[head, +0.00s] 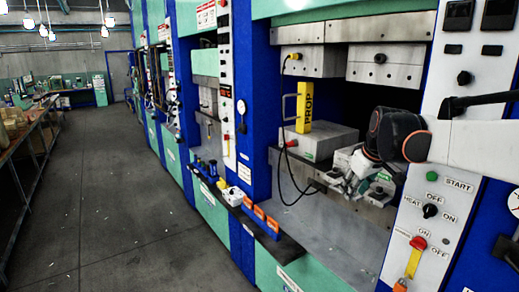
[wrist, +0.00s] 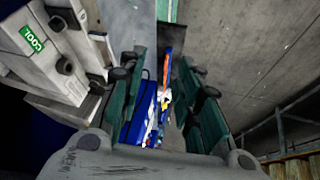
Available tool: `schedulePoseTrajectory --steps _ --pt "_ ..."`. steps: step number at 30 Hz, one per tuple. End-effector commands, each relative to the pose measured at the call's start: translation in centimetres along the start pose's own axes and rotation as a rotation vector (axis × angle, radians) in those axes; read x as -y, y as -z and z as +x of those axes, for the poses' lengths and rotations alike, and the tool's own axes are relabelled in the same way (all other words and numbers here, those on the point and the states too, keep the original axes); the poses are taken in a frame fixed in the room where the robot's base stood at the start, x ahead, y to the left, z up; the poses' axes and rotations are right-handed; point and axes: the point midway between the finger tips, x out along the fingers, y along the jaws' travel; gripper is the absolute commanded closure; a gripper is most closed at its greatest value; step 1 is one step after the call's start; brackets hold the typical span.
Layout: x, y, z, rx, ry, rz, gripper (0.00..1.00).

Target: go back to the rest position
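My gripper (head: 345,176) is inside the open press bay at the right of the head view, in front of the grey lower block (head: 322,141). My arm reaches in from the right. In the wrist view the two green-sided fingers of my gripper (wrist: 162,78) stand apart, with nothing held between them. Small blue and orange items on the ledge show beyond the gap. A yellow block marked PROP (head: 304,113) stands upright on the lower block, left of and above my gripper, and apart from it.
A black cable (head: 283,165) hangs in the bay. A control panel (head: 432,210) stands right of the bay. Orange-and-blue items (head: 262,220) sit on the dark front ledge. The aisle floor (head: 120,190) is open at left, beside a long table (head: 28,135).

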Motion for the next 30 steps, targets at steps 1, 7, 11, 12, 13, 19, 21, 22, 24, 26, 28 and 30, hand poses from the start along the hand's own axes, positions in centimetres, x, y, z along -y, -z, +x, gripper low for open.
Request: schedulePoseTrajectory --steps 1,7,11,12,13,19,21,22,24,26,28,30 --pt "1.6 -1.6 -0.2 -0.006 -0.004 0.018 0.69" --pt "6.6 -7.1 -1.8 -0.026 -0.024 0.104 0.69" --pt "9.8 -11.1 -2.1 -0.041 -0.034 0.16 0.69" --pt "10.7 -12.3 -2.1 -0.047 -0.037 0.177 0.69" --pt "11.4 -13.3 -2.1 -0.051 -0.04 0.19 0.69" --pt "16.0 -20.1 -1.1 -0.079 -0.051 0.276 0.69" --pt "17.5 -22.6 -0.4 -0.088 -0.055 0.305 0.69" --pt "18.1 -23.6 -0.1 -0.092 -0.056 0.319 0.69" --pt "19.4 -25.8 0.7 -0.103 -0.057 0.346 0.69" --pt "20.3 -27.4 1.4 -0.111 -0.059 0.366 0.69" --pt "21.1 -28.9 2.0 -0.118 -0.06 0.386 0.69" --pt "21.7 -30.0 2.5 -0.123 -0.061 0.401 0.69"
